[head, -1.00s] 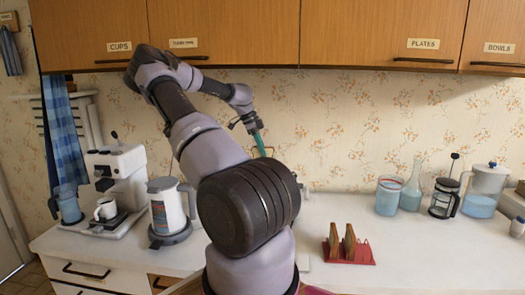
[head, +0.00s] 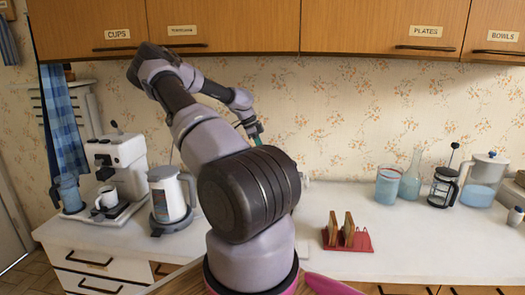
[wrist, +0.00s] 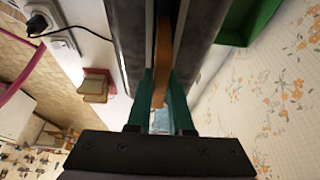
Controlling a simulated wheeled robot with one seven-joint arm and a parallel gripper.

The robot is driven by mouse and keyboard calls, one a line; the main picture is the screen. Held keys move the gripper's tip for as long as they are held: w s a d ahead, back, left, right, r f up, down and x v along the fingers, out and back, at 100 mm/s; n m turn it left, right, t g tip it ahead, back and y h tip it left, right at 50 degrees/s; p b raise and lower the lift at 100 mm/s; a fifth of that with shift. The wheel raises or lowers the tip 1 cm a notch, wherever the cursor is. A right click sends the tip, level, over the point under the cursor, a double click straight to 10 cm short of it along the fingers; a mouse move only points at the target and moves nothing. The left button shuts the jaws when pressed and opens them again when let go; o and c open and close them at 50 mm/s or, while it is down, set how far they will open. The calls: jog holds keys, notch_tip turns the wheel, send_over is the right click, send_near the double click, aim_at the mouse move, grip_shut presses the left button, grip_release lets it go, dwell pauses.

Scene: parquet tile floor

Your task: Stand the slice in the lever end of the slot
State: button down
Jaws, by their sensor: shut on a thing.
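My gripper (wrist: 160,118) has teal fingers, shut on a thin brown slice (wrist: 162,55) seen edge-on in the wrist view. The slice extends beyond the fingertips, between two long dark grey walls of what looks like the toaster (wrist: 124,45). I cannot tell how deep the slice sits, or which end has the lever. A pale blue patch shows between the fingers; I cannot tell what it is. In the head view only a bit of a teal finger (head: 254,130) shows behind my arm, which hides the toaster and the slice.
A red rack (head: 362,241) holding brown slices stands right of my arm. A kettle (head: 170,190) and coffee machine (head: 120,160) stand left. Jars and jugs (head: 388,186) stand at the back right. A green object (wrist: 245,30) lies beside the toaster. The right front counter is clear.

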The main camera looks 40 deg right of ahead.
jog(key=c, duration=0.7)
grip_release()
jog(key=shift+c, duration=0.2)
jog(key=v, duration=0.7)
jog(key=shift+r, duration=0.2)
